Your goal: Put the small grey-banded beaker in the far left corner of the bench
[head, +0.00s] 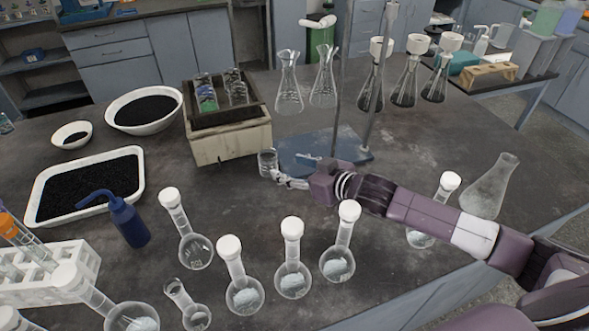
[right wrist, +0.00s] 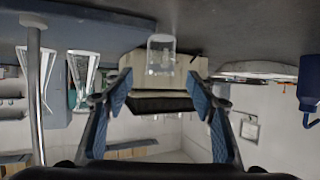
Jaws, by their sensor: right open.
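A small clear glass beaker (head: 267,162) stands upright on the dark bench (head: 385,205), just in front of the wooden box. A grey band on it is too small to make out. My right gripper (head: 277,179) is open close beside it, its arm reaching in from the right. In the right wrist view, which is upside down, the beaker (right wrist: 161,55) stands ahead of the two spread fingers (right wrist: 160,84), roughly centred between them. The fingers do not grip it. My left gripper is out of view.
A wooden box (head: 232,145) with several beakers stands behind the beaker. A blue stand base (head: 305,152) is to its right. Bowls of black grains (head: 145,127) and a white tray (head: 40,205) occupy the left side. Several flasks (head: 293,280) line the front.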

